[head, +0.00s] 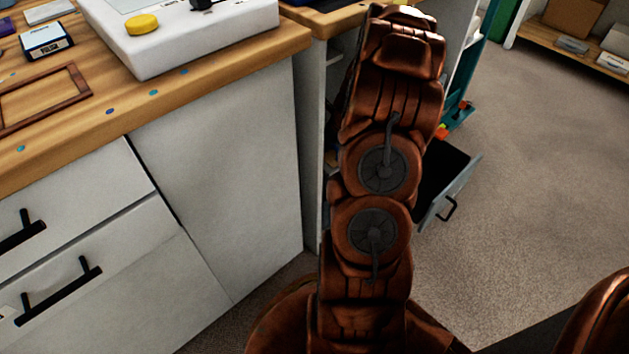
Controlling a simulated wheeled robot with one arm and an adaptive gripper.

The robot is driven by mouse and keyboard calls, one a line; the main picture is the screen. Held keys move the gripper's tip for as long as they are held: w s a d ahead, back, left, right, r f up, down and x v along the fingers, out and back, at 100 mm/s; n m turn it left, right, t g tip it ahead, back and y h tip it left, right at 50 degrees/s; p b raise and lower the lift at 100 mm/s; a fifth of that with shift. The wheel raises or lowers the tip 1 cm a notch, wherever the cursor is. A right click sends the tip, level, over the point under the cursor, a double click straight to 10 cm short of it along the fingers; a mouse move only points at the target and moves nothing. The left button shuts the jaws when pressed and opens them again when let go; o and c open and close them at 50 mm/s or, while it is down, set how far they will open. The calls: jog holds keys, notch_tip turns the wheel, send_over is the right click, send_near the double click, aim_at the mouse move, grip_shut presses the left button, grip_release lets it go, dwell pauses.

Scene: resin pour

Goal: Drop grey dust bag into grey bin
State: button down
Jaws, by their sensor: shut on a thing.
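My copper-coloured arm reaches up through the middle of the head view. Its far end hides whatever lies behind it, and my gripper does not show. I see no grey dust bag and no grey bin in this view.
A wooden worktop (200,66) on white cabinets (215,170) fills the left. It carries a white device (180,40) with a yellow knob and a brown frame (40,98). An open drawer (452,192) juts out right of my arm. Carpet (540,190) is clear at right.

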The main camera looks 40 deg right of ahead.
aim_at(328, 154)
jog(key=f, duration=0.1)
jog(key=f+b, duration=0.1)
jog(key=f, duration=0.1)
jog(key=f+b, duration=0.1)
jog(key=f, duration=0.1)
jog(key=shift+w+a+f, duration=0.2)
jog(key=shift+a+f, duration=0.05)
jog(key=shift+a, duration=0.05)
notch_tip(328, 154, down, 4)
jog(key=shift+f+b, duration=0.1)
jog(key=shift+b, duration=1.05)
jog(key=shift+f+p, duration=0.5)
jog(key=shift+f, duration=0.15)
jog(key=c, duration=1.2)
grip_release()
jog(key=shift+r, duration=0.1)
